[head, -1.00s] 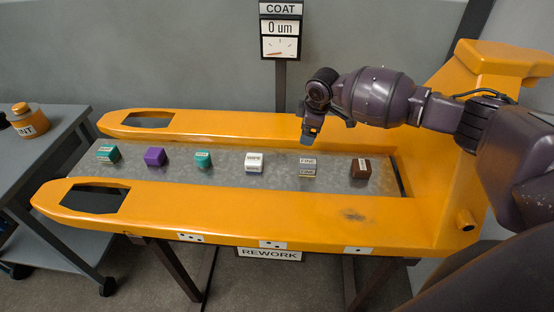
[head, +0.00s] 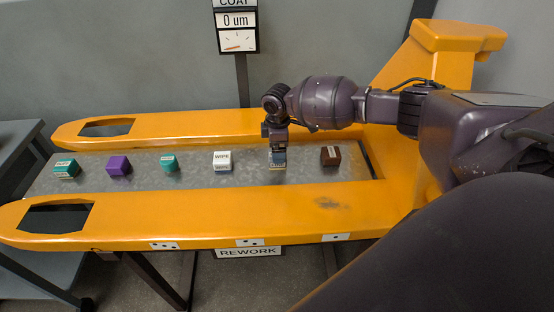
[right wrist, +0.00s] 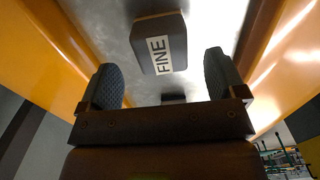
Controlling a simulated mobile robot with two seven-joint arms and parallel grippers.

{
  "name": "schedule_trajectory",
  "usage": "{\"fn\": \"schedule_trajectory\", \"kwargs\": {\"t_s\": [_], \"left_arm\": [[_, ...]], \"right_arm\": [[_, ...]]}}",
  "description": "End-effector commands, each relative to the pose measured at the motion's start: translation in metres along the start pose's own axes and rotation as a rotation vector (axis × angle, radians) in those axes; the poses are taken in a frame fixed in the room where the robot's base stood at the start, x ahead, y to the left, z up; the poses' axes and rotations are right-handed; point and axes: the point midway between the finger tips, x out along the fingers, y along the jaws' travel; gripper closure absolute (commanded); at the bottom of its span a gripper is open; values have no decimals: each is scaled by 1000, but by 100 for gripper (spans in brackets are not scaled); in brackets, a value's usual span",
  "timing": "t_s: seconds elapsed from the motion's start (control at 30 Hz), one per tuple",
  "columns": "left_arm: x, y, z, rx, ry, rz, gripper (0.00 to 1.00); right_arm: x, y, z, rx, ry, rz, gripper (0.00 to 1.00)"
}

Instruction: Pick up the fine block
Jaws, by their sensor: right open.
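The fine block (right wrist: 177,42) is a dark grey block with a white FINE label in the right wrist view. It sits on the grey metal surface, ahead of my fingers and roughly centred between them. In the head view it is largely hidden behind my right gripper (head: 278,155). The right gripper points down over the block's place, between the white WIPE block and the brown block. In the wrist view my right gripper (right wrist: 161,62) is open, its two dark pads apart with nothing held. My left gripper is not in view.
A white WIPE block (head: 222,161) is left of the gripper and a brown block (head: 330,156) is right of it. Teal (head: 169,162) and purple (head: 119,166) blocks lie further left. Yellow forks (head: 180,212) border the metal strip (head: 195,183) on both sides.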

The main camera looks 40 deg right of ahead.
Motion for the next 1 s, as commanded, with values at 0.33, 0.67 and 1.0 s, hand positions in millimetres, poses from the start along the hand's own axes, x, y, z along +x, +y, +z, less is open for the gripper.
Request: {"fn": "schedule_trajectory", "kwargs": {"t_s": [0.33, 0.67, 1.0], "left_arm": [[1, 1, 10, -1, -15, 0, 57], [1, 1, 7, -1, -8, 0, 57], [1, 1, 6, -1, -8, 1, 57]], "right_arm": [[44, -1, -1, 0, -2, -2, 11], [44, -1, -1, 0, -1, 0, 26], [43, -1, -1, 0, 0, 0, 66]]}}
